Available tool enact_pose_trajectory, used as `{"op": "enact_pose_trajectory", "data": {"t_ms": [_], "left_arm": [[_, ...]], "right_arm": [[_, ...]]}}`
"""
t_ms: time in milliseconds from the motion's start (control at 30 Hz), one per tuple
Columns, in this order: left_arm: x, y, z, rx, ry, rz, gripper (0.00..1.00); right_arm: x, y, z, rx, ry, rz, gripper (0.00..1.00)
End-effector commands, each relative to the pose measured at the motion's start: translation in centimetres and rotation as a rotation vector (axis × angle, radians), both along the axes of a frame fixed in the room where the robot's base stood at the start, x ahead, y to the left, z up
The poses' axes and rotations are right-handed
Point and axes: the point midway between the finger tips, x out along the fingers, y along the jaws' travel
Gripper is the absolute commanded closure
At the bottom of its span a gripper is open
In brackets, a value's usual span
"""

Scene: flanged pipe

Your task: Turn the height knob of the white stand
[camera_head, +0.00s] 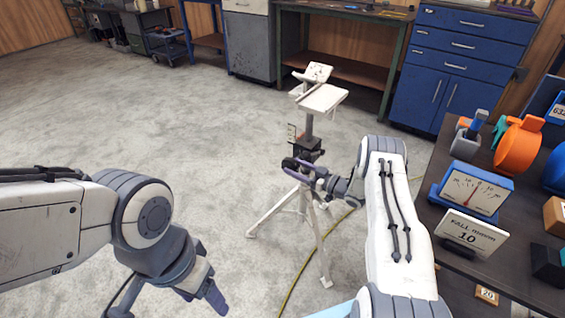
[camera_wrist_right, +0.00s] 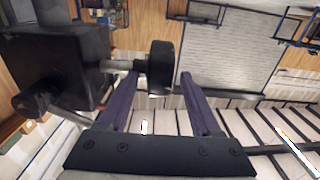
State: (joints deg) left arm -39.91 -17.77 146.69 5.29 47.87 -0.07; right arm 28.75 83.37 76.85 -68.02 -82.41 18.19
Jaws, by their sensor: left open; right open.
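The white stand (camera_head: 322,98) stands upright on the floor on splayed legs, with a tilted white top and a dark block on its column. In the right wrist view, a round black knob (camera_wrist_right: 161,67) sticks out on a short metal shaft from the black block (camera_wrist_right: 62,65). My right gripper (camera_head: 296,172) is open beside the column. In its wrist view the two purple fingers (camera_wrist_right: 158,82) stand apart on either side of the knob, with visible gaps. My left gripper (camera_head: 208,285) is at the lower left, away from the stand, and holds nothing visible.
A dark table (camera_head: 460,250) at the right holds a dial gauge (camera_head: 475,190), a white sign (camera_head: 472,235) and orange parts. A yellow cable (camera_head: 300,265) lies on the floor by the stand. A workbench and blue cabinet (camera_head: 450,65) stand behind. Floor to the left is clear.

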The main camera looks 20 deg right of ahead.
Motion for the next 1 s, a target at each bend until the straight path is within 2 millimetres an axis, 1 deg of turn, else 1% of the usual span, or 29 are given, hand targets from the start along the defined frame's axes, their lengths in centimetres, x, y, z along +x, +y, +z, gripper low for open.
{"op": "enact_pose_trajectory", "data": {"t_ms": [33,100,300,433,667,700,767,800,867,933,967,1000], "left_arm": [[0.0,0.0,-0.2,0.0,0.0,0.0,0.35],[0.0,0.0,-0.3,0.0,0.0,0.0,0.35],[0.0,0.0,-0.6,0.001,0.001,0.001,0.35],[0.0,0.0,-0.6,0.001,0.001,0.001,0.35],[0.0,0.0,-0.6,0.001,0.001,0.001,0.35],[0.0,0.0,-0.6,0.001,0.001,0.001,0.35],[0.0,0.0,-0.6,0.001,0.001,0.001,0.35],[0.0,0.0,-0.6,0.001,0.001,0.001,0.35],[0.0,0.0,-0.6,0.001,0.001,0.001,0.35],[0.0,0.0,-0.6,0.001,0.001,0.001,0.35],[0.0,0.0,-0.6,-0.001,0.001,0.001,0.35],[0.0,0.0,-0.6,0.001,0.001,0.001,0.35]], "right_arm": [[0.8,0.8,-0.1,-0.001,-0.001,0.003,0.35],[1.8,1.5,-0.1,-0.001,-0.001,0.003,0.35],[3.7,2.9,-0.1,0.0,0.001,-0.001,0.35],[4.2,3.3,-0.1,0.001,0.002,-0.001,0.35],[4.3,3.4,0.0,0.001,0.002,-0.001,0.35],[4.3,3.3,0.0,0.001,0.002,-0.001,0.39],[4.3,3.3,0.0,0.001,0.002,-0.002,0.62],[4.3,3.3,0.0,0.001,0.002,-0.002,0.77],[4.3,3.3,0.0,0.001,0.002,-0.001,1.0],[4.2,3.3,0.0,0.001,0.002,-0.001,1.0],[4.2,3.8,0.0,0.001,0.003,0.0,1.0],[4.2,3.6,0.0,0.002,0.003,0.0,1.0]]}}
